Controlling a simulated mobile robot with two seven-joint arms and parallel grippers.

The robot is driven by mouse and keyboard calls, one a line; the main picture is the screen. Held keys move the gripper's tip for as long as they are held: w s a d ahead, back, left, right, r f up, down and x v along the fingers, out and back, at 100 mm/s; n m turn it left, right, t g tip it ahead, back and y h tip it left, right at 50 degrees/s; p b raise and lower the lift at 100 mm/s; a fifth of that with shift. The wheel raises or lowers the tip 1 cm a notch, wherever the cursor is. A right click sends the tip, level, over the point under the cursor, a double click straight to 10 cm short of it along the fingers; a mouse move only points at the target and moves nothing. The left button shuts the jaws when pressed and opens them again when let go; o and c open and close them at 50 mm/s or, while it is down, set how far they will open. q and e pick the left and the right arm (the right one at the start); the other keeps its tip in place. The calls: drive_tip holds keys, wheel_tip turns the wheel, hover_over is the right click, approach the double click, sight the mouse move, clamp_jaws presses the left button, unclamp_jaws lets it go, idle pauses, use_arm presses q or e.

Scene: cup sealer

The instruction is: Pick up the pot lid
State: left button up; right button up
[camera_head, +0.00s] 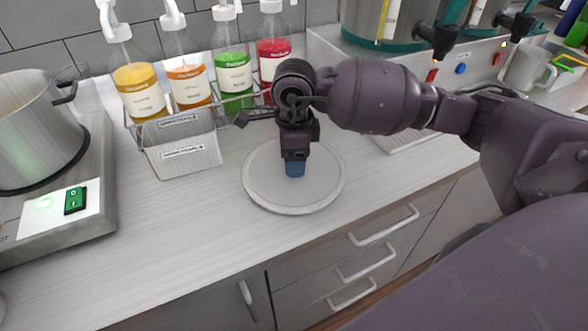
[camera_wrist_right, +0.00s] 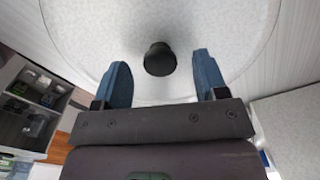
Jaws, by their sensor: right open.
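The pot lid (camera_head: 268,190) is a pale round disc lying on the white counter in the head view. In the right wrist view the lid (camera_wrist_right: 225,30) fills the upper part, with a black knob (camera_wrist_right: 160,59) in its middle. My right gripper (camera_head: 294,169) points down over the lid and hides the knob in the head view. In the right wrist view my right gripper (camera_wrist_right: 163,80) is open, its two blue fingers on either side of the knob and slightly short of it. Nothing is held. My left gripper is not in view.
A metal pot (camera_head: 35,130) stands on a cooker (camera_head: 95,220) at the left. Dispensers (camera_head: 400,20) stand at the back right. The counter front left of the lid (camera_head: 170,235) is clear.

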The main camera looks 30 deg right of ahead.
drive_tip(key=shift+f, duration=0.55)
drive_tip(key=c, duration=1.1)
drive_tip(key=shift+r, duration=0.1)
